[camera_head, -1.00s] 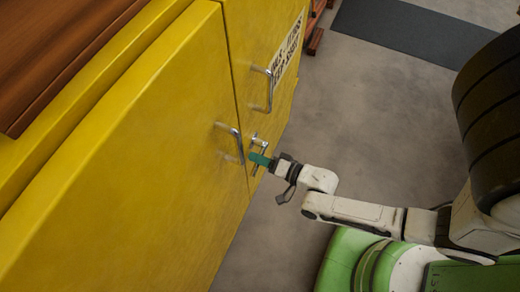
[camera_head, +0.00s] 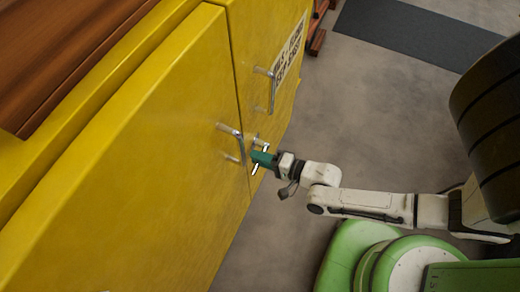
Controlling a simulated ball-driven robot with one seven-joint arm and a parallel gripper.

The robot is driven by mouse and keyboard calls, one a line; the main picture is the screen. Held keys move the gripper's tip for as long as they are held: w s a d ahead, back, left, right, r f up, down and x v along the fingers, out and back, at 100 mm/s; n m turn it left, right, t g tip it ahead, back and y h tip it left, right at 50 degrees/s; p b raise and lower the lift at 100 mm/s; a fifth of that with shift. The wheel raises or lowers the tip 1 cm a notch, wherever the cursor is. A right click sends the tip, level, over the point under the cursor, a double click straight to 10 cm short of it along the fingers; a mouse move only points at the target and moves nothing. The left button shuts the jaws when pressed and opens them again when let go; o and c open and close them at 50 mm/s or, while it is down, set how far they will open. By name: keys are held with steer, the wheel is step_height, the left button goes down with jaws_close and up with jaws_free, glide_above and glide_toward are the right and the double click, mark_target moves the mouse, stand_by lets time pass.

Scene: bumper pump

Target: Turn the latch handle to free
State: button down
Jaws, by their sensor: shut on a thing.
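The latch handle (camera_head: 255,170) is a small metal bar on the front of the yellow cabinet (camera_head: 130,175), close to the seam between its two doors. Its lower end shows below my gripper and a short piece shows above it. The middle is hidden behind the fingers. My gripper (camera_head: 259,157), with teal fingers, is shut on the latch handle and reaches it from the right. The bar looks slightly tilted, its upper end leaning right.
A door pull handle (camera_head: 235,140) stands just left of my gripper. Another pull handle (camera_head: 271,90) is above it, beside a white sign (camera_head: 290,50). Grey floor to the right is open, with a dark mat (camera_head: 410,32) farther back.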

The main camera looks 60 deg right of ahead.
steer(key=c, duration=1.1)
jaws_free()
steer(key=shift+c, duration=0.2)
steer(key=s+r, duration=0.2)
steer(key=s, duration=0.8)
steer(key=shift+s+d, duration=0.25)
steer(key=shift+s, duration=0.1)
